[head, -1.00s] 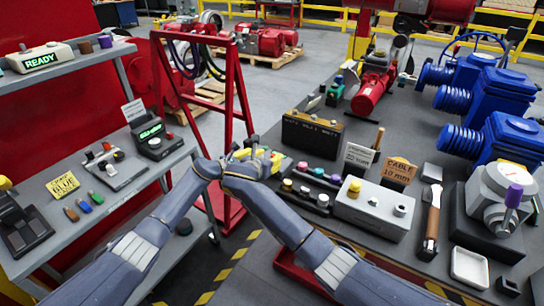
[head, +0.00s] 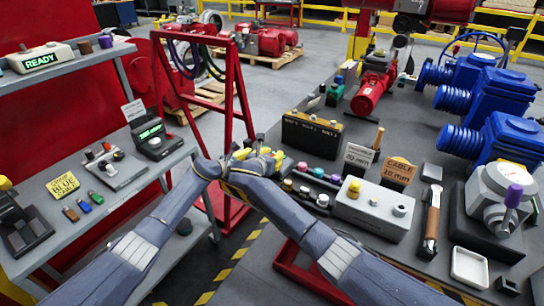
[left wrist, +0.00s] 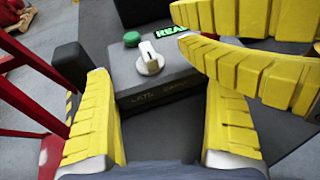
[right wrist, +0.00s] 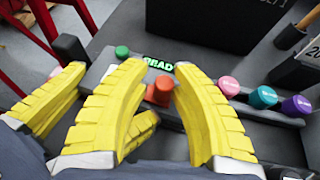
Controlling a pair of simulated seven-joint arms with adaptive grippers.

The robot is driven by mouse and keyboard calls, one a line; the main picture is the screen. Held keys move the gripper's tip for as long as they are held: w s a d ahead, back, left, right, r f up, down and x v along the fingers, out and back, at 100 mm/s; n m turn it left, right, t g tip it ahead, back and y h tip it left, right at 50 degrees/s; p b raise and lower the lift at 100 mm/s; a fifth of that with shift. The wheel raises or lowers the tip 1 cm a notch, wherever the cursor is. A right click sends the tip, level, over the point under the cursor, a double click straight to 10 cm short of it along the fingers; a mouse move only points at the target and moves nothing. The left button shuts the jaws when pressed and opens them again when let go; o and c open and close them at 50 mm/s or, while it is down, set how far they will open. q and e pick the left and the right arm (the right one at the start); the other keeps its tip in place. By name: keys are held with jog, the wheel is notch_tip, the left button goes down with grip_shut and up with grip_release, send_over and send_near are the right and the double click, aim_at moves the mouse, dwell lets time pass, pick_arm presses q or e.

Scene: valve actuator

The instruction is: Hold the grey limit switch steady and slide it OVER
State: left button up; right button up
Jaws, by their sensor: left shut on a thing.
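A dark grey box with a white knob (left wrist: 150,60), a green button (left wrist: 132,39) and a lit green display stands in the left wrist view. It may be the limit switch; I cannot tell for sure. My left gripper (left wrist: 160,85) has its yellow fingers on either side of the box, shut on it. My right gripper (right wrist: 157,75) has its fingers apart, close beside the left one. In the head view both grippers meet at the bench's left edge, hiding the box.
A dark tray of coloured buttons (head: 320,185) lies right of my grippers, with a grey box with a yellow button (head: 375,205) in front. A black box (head: 312,135) stands behind. A red frame (head: 205,110) stands left of the bench, and a shelf (head: 105,190) holds more devices.

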jog(key=shift+a, duration=0.1)
grip_shut()
jog(key=shift+a+r, duration=0.1)
jog(key=shift+a, duration=0.15)
jog(key=shift+s+d, duration=0.5)
jog(key=shift+s, duration=0.05)
jog(key=shift+s+d, duration=0.55)
jog(key=shift+d, duration=0.35)
jog(key=o, duration=0.6)
grip_release()
jog(key=shift+d, duration=0.1)
